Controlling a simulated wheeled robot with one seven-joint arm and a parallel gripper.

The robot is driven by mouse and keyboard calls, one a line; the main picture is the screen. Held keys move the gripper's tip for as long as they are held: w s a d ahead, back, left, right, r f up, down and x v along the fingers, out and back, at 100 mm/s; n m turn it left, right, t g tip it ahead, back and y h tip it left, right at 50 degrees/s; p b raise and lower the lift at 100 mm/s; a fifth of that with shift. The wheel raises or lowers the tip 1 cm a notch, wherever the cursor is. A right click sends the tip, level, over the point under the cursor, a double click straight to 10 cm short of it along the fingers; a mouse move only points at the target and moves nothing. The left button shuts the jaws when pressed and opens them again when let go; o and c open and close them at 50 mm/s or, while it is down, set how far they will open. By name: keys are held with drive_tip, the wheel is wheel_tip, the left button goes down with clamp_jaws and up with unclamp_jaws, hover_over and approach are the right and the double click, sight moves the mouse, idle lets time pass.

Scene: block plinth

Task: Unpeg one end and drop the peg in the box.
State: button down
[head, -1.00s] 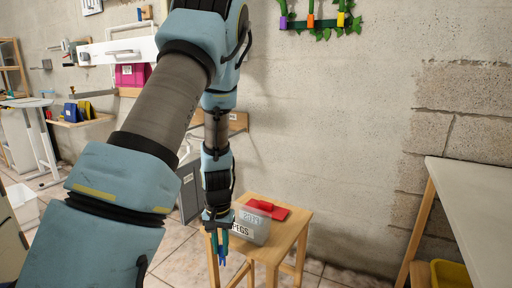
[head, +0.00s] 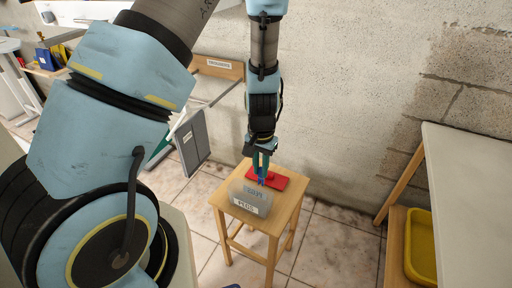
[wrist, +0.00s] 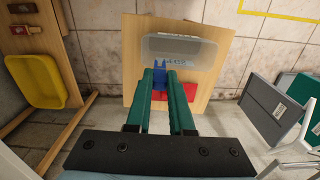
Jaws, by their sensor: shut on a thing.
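My gripper (head: 262,163) points down above the wooden stool (head: 289,206). In the wrist view its two green fingers (wrist: 166,80) are shut on a blue peg (wrist: 159,68), which sticks out past the fingertips. The box (head: 250,200) is a translucent tub labelled PEGS on the stool top; it also shows in the wrist view (wrist: 205,50). The peg appears close to the box's rim; I cannot tell whether it is over the opening. No pegged end shows in the current views.
A red object (head: 277,181) lies on the stool behind the box. A white table (head: 470,190) and a yellow bin (head: 420,245) stand at the right. A grey panel (head: 193,143) stands left of the stool. Tiled floor around the stool is open.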

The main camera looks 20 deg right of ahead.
idle(0.3)
drive_tip(key=b, duration=0.7)
hover_over(260, 188)
drive_tip(key=s+a, duration=0.1)
drive_tip(key=s, duration=0.3)
drive_tip(key=shift+w+a+f, duration=0.1)
drive_tip(key=shift+f, duration=2.15)
drive_tip(key=shift+w+a+f, duration=0.1)
drive_tip(key=shift+f, duration=2.15)
drive_tip(key=c, duration=0.7)
unclamp_jaws()
drive_tip(key=shift+o, duration=0.2)
drive_tip(key=o, duration=0.4)
